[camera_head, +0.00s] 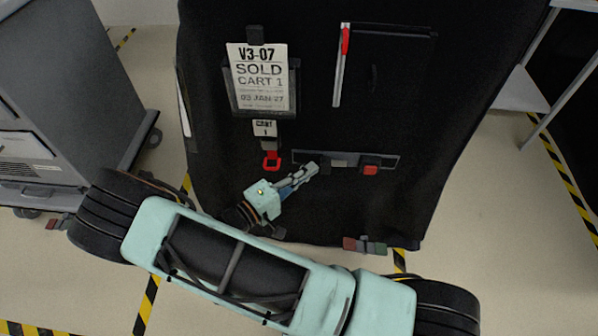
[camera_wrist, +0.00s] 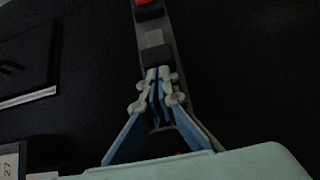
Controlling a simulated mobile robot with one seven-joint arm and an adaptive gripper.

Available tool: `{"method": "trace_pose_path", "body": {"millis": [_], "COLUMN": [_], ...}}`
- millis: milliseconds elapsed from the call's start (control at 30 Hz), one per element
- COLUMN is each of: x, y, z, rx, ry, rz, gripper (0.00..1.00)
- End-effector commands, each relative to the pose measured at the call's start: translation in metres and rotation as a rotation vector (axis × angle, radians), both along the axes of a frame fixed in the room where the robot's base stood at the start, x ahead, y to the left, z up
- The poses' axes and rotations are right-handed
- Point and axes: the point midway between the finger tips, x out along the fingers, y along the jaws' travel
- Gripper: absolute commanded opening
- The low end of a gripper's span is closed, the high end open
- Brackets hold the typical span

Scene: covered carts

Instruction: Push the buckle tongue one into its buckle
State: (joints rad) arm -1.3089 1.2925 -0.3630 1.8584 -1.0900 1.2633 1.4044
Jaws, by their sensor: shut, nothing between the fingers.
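A dark horizontal strap (camera_head: 300,157) crosses the front of the black covered cart. On it are the tongue, with a black body (camera_head: 325,165) and grey metal plate (camera_head: 346,163), and the dark buckle with a red button (camera_head: 370,169) to its right. In the wrist view the tongue's black body (camera_wrist: 155,55) is just beyond my fingertips, its grey plate (camera_wrist: 154,38) shows bare, and the buckle (camera_wrist: 149,13) is beyond. My gripper (camera_head: 312,168) is shut and empty at the tongue's left end; its fingertips (camera_wrist: 158,73) meet the body's near edge. I cannot tell whether they touch.
A white strip with a red end (camera_head: 341,70) is above. Small coloured pieces (camera_head: 365,246) lie at the cart's foot. A grey cart (camera_head: 60,80) stands left.

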Motion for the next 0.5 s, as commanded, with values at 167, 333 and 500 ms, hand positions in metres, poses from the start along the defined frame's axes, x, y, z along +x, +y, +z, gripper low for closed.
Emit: {"method": "trace_pose_path", "body": {"millis": [167, 333, 500], "x": [0.000, 0.000, -0.002], "y": [-0.001, -0.004, -0.034], "z": [0.000, 0.001, 0.003], "rx": [0.000, -0.001, -0.006], "ry": [0.000, 0.000, 0.002], "rz": [0.000, -0.001, -0.002], "gripper": [0.00, 0.00, 0.00]}}
